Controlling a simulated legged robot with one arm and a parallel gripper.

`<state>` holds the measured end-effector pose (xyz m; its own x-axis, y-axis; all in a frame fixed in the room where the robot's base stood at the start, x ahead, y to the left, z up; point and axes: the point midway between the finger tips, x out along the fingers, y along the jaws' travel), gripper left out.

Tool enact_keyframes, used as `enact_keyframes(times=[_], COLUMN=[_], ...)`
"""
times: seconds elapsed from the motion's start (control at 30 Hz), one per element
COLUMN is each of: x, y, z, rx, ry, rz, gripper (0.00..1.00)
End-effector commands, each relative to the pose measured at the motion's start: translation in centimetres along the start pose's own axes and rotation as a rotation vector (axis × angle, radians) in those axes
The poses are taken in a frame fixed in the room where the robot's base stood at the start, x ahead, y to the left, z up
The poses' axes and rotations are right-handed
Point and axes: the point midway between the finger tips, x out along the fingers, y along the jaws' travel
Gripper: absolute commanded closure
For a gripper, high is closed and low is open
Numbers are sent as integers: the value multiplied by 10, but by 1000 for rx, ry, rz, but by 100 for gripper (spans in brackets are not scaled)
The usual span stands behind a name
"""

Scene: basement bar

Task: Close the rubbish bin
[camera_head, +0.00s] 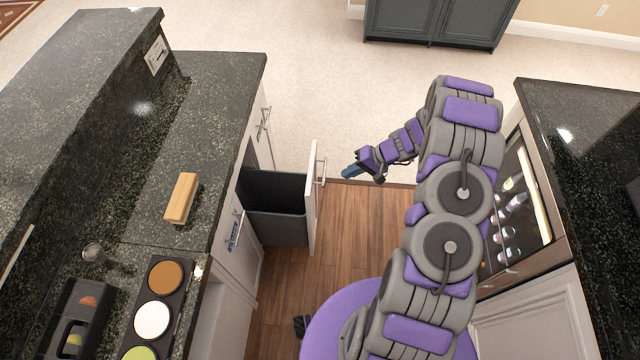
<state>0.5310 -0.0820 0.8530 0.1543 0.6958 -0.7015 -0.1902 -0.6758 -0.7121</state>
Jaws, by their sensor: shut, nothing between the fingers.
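The rubbish bin (278,228) is a dark grey bin in a pull-out cabinet drawer under the left counter. The drawer is pulled out, with its white front panel (312,205) standing away from the cabinet. A metal handle (322,170) is on the panel's outer right side. My gripper (349,172) is shut and empty, to the right of the panel near its handle. In the picture a small gap shows between the blue fingertips and the handle. My arm reaches in from the right.
The left granite counter (215,90) holds a wooden block (181,198) and a tray of round containers (152,316). A bottle cooler (515,215) stands under the right counter.

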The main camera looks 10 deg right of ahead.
Motion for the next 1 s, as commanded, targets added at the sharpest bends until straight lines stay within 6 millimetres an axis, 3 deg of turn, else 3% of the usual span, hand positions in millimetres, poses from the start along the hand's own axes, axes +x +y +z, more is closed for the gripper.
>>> enact_keyframes(times=[0.1, 0.3, 0.47, 0.93, 1.0], x=[12, 22, 36, 123, 131], y=[26, 44, 46, 45, 37], z=[-7, -11, -12, -18, -19], rx=[19, 27, 28, 27, 25], ry=[35, 64, 65, 65, 65], rz=[-20, -31, -32, -32, -32], gripper=[100, 100, 100, 100, 100])
